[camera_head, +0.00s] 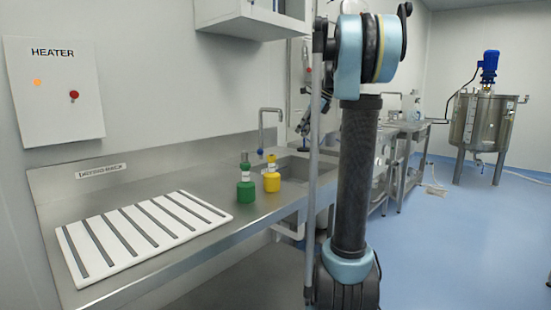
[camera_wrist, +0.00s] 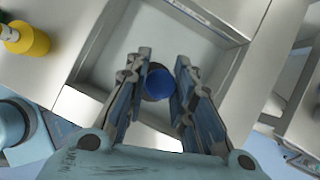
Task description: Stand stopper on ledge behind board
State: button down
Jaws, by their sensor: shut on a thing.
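My gripper (camera_wrist: 158,85) is shut on a round blue stopper (camera_wrist: 159,84), seen end-on between the fingertips over the sink. The white board (camera_head: 112,225) with dark strips lies on the steel bench at the left. Behind it a raised steel back panel (camera_head: 150,164) runs along the wall; its top edge appears empty.
A green bottle (camera_head: 246,191) and a yellow bottle (camera_head: 272,182) stand right of the board; the yellow one also shows in the wrist view (camera_wrist: 28,40). The tap (camera_head: 262,125) rises behind the sink (camera_head: 293,167). A heater box (camera_head: 52,95) hangs above the bench.

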aim_at(222, 170)
jog(key=k, duration=1)
jog(key=z, duration=1)
jog(key=i, duration=1.35)
jog(key=u, duration=2.15)
